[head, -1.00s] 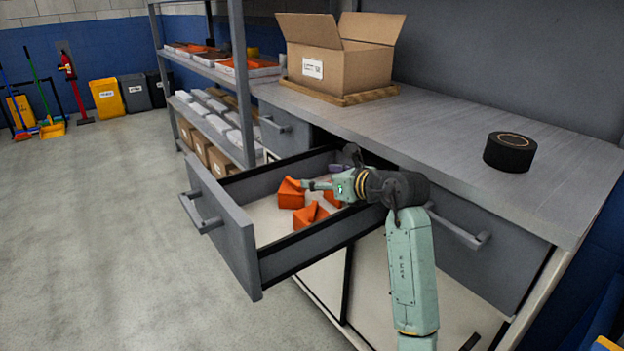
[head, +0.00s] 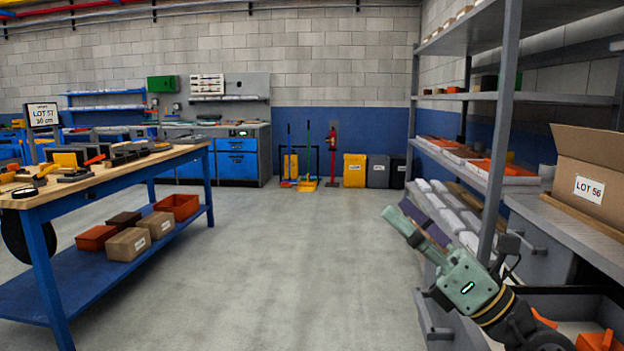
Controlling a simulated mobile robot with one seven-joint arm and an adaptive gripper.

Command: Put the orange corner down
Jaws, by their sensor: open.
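My gripper (head: 412,216) is raised at the right of the head view, pointing up and left, above the open drawer's front side. It is open, one pale green finger and a darker purplish finger apart, with no orange corner seen between them. Orange corners (head: 600,341) lie in the open drawer (head: 440,322) at the bottom right, below and to the right of the gripper. Another orange piece (head: 542,318) shows partly behind my arm. The picture's edge and my arm hide much of the drawer.
A shelf rack (head: 500,150) with trays stands close behind the gripper. A cardboard box (head: 592,185) sits on the grey counter at right. A wooden-topped workbench (head: 110,170) with tools and a lower shelf stands at left. The floor (head: 300,270) between is clear.

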